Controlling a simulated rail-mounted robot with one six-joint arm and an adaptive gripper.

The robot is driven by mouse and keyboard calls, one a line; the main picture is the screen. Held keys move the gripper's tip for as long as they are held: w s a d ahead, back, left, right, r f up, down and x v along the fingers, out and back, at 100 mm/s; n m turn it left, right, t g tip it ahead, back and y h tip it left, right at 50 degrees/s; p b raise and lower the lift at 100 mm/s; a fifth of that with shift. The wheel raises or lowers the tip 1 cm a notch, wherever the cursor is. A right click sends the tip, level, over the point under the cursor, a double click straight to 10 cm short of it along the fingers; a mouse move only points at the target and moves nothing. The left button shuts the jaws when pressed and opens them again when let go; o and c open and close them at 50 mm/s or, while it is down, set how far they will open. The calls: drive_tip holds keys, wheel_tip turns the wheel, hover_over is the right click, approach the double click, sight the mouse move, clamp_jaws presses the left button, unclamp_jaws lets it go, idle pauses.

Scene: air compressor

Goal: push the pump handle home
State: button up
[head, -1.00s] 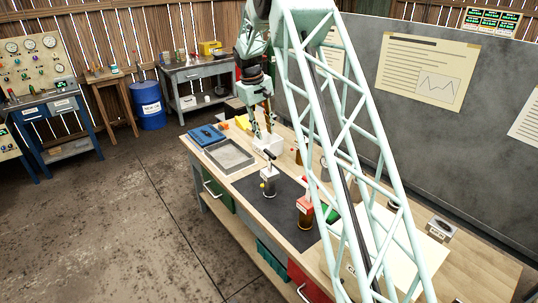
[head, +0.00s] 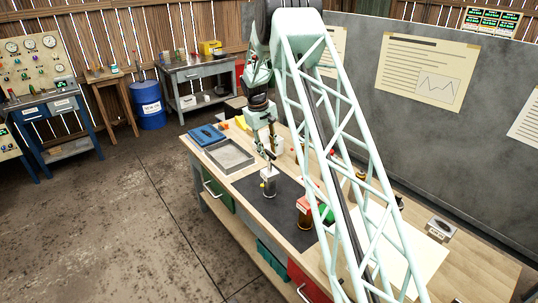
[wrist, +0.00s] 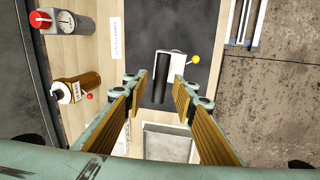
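The pump (head: 268,186) is a small grey upright body on the black mat, with a black handle at its top and a yellow ball at its side. In the wrist view I see its pale body (wrist: 174,62) and the black handle (wrist: 160,78) from above. My gripper (wrist: 156,84) is open, with its two fingers apart on either side of the handle. It also shows in the head view (head: 266,150), just above the pump. I cannot tell whether a finger touches the handle, or how far the handle stands out.
A grey tray (head: 230,157) and a blue case (head: 206,136) lie behind the pump. A brown bottle (wrist: 76,88) with a red ball and a grey box with a red knob (wrist: 66,20) stand to the left in the wrist view. A red-topped jar (head: 304,212) stands on the mat.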

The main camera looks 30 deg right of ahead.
sight(270, 165)
drive_tip(key=shift+d+f, duration=0.2)
drive_tip(key=shift+f, duration=0.85)
drive_tip(key=shift+c, duration=0.2)
clamp_jaws()
